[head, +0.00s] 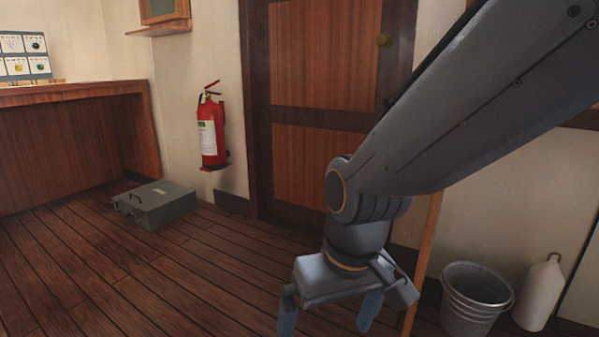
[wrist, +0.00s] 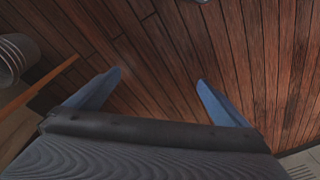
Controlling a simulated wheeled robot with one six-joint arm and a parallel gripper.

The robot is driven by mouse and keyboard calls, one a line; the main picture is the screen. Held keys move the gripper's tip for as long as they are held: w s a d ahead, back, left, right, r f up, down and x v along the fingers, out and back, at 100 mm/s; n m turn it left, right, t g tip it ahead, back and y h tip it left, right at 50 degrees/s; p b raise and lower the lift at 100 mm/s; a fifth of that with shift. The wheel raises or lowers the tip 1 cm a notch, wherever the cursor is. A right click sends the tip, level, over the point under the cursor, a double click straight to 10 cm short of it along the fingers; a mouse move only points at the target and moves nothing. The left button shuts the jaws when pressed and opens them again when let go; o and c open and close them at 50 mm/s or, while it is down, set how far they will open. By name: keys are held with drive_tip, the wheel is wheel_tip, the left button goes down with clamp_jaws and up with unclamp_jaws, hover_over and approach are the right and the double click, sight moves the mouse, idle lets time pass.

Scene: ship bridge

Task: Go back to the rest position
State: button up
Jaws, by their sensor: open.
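My gripper (head: 328,314) hangs at the end of my arm in the lower middle of the head view, pointing down. Its two blue fingers are apart, with nothing between them. In the wrist view my gripper (wrist: 160,88) also shows open, with only bare wooden floor (wrist: 160,60) beyond the fingertips. My arm comes in from the upper right of the head view and hides part of the wall and door behind it.
A grey metal case (head: 155,204) lies on the floor at left. A red fire extinguisher (head: 211,135) hangs beside the wooden door (head: 325,70). A metal bucket (head: 474,300) and a white bottle (head: 540,293) stand at right. A wooden desk (head: 75,145) is at far left.

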drive_tip(key=s+a+r+n+g+p, duration=0.1)
drive_tip(key=s+a+r+n+p, duration=0.2)
drive_tip(key=s+a+r, duration=0.5)
drive_tip(key=d+r+m+p, duration=0.3)
drive_tip(key=d+r+p, duration=0.8)
drive_tip(key=p, duration=0.8)
drive_tip(key=d+r+m+h+p, duration=0.1)
drive_tip(key=d+r+m+p, duration=0.3)
drive_tip(key=d+r+p, duration=0.8)
wheel_tip(320, 180, up, 4)
drive_tip(key=p, duration=0.6)
drive_tip(key=shift+s+p, duration=0.4)
